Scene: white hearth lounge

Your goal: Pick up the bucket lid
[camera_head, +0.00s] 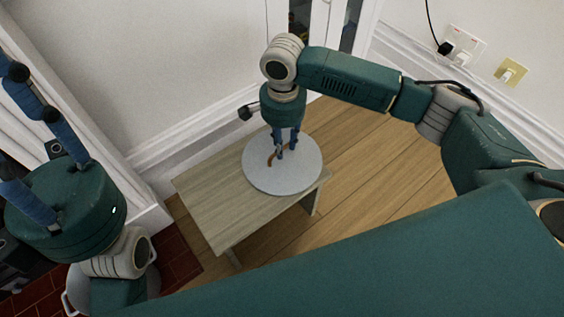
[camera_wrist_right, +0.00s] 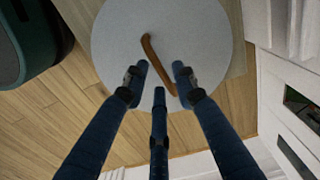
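The bucket lid (camera_head: 262,180) is a pale grey round disc with a curved brown handle (camera_head: 270,159). It lies flat on a small wooden table. In the right wrist view the lid (camera_wrist_right: 200,50) fills the upper middle, with its handle (camera_wrist_right: 152,62) running between my fingers. My right gripper (camera_head: 281,150) points down just over the lid, beside the handle. Its blue fingers are apart in the wrist view (camera_wrist_right: 160,80), and nothing is clamped between them. I cannot tell whether they touch the lid. My left gripper (camera_head: 38,135) is raised at the left, fingers spread and empty.
The small wooden table (camera_head: 215,205) stands near a white wall on a wood floor (camera_head: 375,160). A pale bucket-like container (camera_head: 72,300) shows partly behind my left arm, over dark red tiles (camera_head: 180,262). Wall sockets (camera_head: 462,45) are at upper right.

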